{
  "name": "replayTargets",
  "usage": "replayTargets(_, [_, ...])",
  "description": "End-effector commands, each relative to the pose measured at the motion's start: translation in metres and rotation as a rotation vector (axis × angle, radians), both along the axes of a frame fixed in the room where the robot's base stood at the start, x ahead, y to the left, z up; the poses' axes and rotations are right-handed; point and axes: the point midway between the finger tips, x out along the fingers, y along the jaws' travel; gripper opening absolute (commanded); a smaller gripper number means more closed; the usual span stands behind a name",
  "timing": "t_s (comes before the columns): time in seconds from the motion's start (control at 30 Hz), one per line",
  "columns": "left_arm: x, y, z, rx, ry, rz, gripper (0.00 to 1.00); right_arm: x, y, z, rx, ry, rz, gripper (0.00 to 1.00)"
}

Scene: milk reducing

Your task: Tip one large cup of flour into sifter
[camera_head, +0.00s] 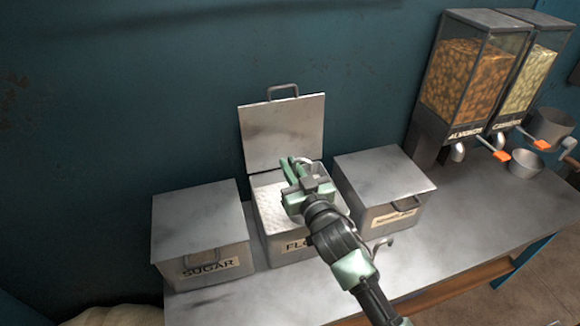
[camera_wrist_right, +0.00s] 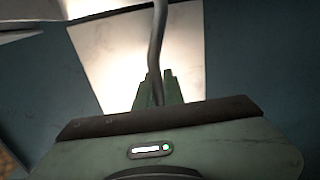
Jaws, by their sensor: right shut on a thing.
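The flour bin (camera_head: 297,246) stands open in the middle of the counter, its lid (camera_head: 283,130) raised at the back. White flour (camera_head: 268,203) shows inside. My right gripper (camera_head: 302,170) is over the bin opening and covers part of it. In the right wrist view the gripper (camera_wrist_right: 160,88) is shut on a thin grey metal handle (camera_wrist_right: 157,42), with the bright lid (camera_wrist_right: 185,50) behind it. The cup end of this handle is not clearly visible, nor whether it holds flour. My left gripper is not in view.
A closed sugar bin (camera_head: 200,232) stands to the left and another closed bin (camera_head: 385,185) to the right. Two dispensers (camera_head: 465,85) stand at the back right, with metal cups (camera_head: 525,163) beside them. The counter (camera_head: 455,225) is clear at right of the bins.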

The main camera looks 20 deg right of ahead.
Motion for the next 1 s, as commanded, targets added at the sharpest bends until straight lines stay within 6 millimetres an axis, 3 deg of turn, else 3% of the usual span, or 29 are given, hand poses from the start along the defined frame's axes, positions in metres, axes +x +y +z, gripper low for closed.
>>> replayTargets(0.03, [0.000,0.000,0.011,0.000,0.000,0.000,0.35,0.000,0.000,0.012,0.000,-0.002,0.000,0.00])
replayTargets(1.0, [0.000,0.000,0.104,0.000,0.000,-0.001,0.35,0.000,0.000,0.107,0.001,-0.002,0.000,0.00])
